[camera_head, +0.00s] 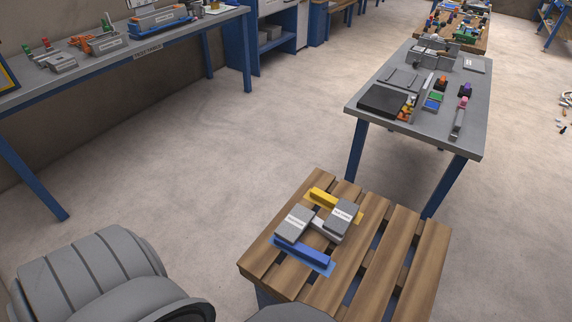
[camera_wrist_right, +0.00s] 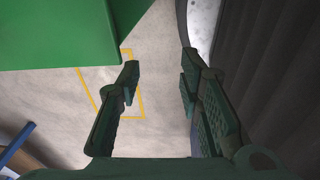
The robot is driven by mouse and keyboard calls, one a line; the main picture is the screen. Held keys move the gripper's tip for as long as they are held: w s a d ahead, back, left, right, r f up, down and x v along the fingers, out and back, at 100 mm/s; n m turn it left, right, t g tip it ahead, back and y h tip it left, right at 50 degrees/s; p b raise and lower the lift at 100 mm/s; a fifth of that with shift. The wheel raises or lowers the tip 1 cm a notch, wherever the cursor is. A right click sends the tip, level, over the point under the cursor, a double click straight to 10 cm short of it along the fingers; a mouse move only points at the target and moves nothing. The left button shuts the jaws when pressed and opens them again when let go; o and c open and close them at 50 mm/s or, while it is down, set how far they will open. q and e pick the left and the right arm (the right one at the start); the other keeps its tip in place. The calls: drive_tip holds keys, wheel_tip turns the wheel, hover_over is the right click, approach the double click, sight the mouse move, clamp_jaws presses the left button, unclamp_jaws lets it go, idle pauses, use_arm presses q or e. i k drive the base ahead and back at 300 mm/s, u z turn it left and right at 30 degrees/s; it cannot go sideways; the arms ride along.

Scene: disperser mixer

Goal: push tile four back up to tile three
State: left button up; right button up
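Two grey blocks with white labels lie on a wooden pallet (camera_head: 408,247) in the head view: a left grey block (camera_head: 295,225) and a right grey block (camera_head: 341,216). Their labels are too small to read, so I cannot tell which is tile three or tile four. A pale grey piece (camera_head: 326,231) lies low between them. A yellow bar (camera_head: 322,197) is behind them and a blue bar (camera_head: 301,250) in front. My right gripper (camera_wrist_right: 160,68) is open and empty in the right wrist view, away from the blocks. My left gripper is out of view.
A grey table (camera_head: 420,92) with several parts stands behind the pallet. A long workbench (camera_head: 110,62) runs along the left wall. Open floor (camera_head: 220,150) lies between. A green surface (camera_wrist_right: 55,35) is close to my right gripper.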

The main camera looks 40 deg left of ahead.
sight(292, 227)
drive_tip(key=u, duration=1.2)
